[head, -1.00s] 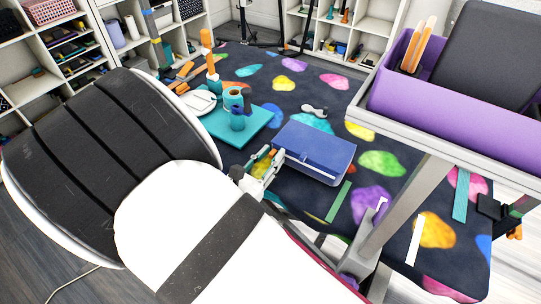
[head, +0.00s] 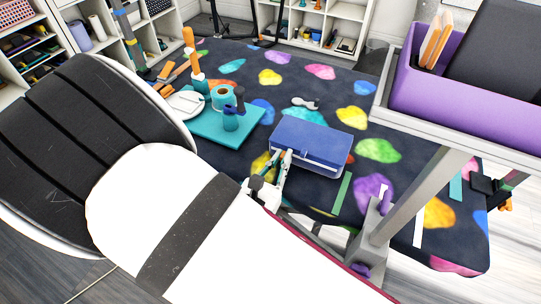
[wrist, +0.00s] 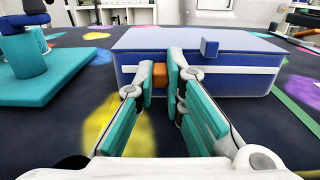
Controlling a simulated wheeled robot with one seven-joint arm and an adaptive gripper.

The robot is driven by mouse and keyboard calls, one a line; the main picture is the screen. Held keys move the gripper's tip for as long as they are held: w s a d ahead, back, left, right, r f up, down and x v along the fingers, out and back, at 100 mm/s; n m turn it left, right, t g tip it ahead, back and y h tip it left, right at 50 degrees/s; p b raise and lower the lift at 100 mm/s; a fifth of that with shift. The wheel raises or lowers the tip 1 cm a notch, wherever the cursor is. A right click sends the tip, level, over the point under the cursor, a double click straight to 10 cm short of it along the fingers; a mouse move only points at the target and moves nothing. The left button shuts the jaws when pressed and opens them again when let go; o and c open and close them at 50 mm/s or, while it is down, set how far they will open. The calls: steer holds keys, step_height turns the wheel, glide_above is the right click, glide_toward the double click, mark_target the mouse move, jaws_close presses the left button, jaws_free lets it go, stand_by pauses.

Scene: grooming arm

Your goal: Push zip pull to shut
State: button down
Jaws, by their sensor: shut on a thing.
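The blue case (head: 312,142) lies closed-lidded on the patterned mat. The orange zip pull (wrist: 159,75) is at the left part of that front face. My gripper (head: 285,158) is at the case's front left. In the wrist view my gripper's fingers (wrist: 160,68) are on either side of the zip pull, shut on it and close to the case. The fingers hide part of the front face.
A teal board (head: 205,128) with a dark teal cup (head: 231,118) stands left of the case. A purple bin (head: 475,105) sits on a raised grey shelf at right, its post (head: 420,195) near the mat's front. Mat behind the case is mostly free.

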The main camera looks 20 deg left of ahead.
steer(key=c, duration=1.6)
jaws_free()
steer(key=shift+c, duration=0.2)
steer(key=s, duration=0.7)
steer(key=shift+s+a, duration=0.25)
steer(key=shift+a, duration=0.05)
steer(key=shift+c, duration=0.6)
